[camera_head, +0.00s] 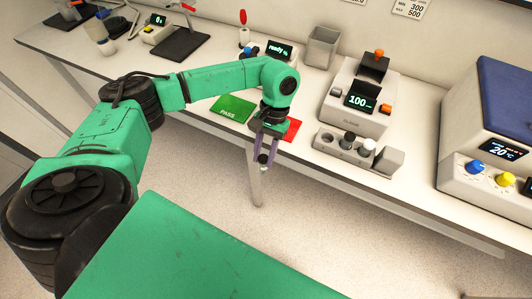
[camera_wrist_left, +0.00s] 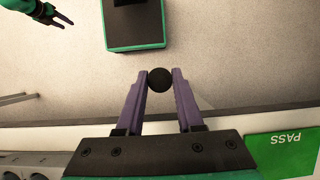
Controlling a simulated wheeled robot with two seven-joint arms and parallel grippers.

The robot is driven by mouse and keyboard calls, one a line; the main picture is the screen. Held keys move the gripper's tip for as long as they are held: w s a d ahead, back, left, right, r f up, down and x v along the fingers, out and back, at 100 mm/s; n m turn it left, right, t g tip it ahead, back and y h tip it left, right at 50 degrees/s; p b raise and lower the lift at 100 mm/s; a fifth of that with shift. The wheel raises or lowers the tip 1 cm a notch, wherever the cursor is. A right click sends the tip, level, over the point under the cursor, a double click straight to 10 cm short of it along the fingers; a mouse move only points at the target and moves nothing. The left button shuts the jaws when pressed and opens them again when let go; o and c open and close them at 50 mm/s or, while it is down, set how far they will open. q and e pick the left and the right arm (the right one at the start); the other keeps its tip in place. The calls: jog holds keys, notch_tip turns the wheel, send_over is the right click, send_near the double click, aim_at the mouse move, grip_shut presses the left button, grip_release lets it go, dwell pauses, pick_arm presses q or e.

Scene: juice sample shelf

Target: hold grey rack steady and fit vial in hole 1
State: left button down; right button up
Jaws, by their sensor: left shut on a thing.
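My left gripper (camera_head: 265,160) is shut on a vial, seen in the left wrist view as a round black top (camera_wrist_left: 160,79) between the purple fingertips (camera_wrist_left: 160,84). It holds the vial in the air just off the bench's front edge. The grey rack (camera_head: 345,156) stands on the bench to the right of this gripper, apart from it. A black-capped and a white-capped vial stand in it; its left end looks like an open hole. Hole numbers cannot be read. My right gripper (camera_wrist_left: 58,20) shows only in the left wrist view, at the top left, fingers apart and empty, away from the rack.
A green PASS mat (camera_head: 232,108) and a red mat (camera_head: 292,129) lie near the left gripper. A device reading 100 (camera_head: 357,105) stands behind the rack. A blue-topped device reading 20 °C (camera_head: 497,120) is at the right. Free bench lies between rack and that device.

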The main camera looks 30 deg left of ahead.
pick_arm(q)
jog(key=shift+a, duration=0.45)
jog(key=w+d+r+n+t+h, duration=0.1)
jog(key=w+d+r+n+t, duration=0.3)
jog(key=n, duration=0.9)
jog(key=w+d+r+n+t+h, duration=0.2)
jog(key=w+d+r+n, duration=0.3)
jog(key=n, duration=0.9)
jog(key=shift+w+d+t, duration=0.9)
jog(key=shift+w+d, duration=0.85)
jog(key=shift+d, duration=0.65)
pick_arm(e)
jog(key=shift+a, duration=0.3)
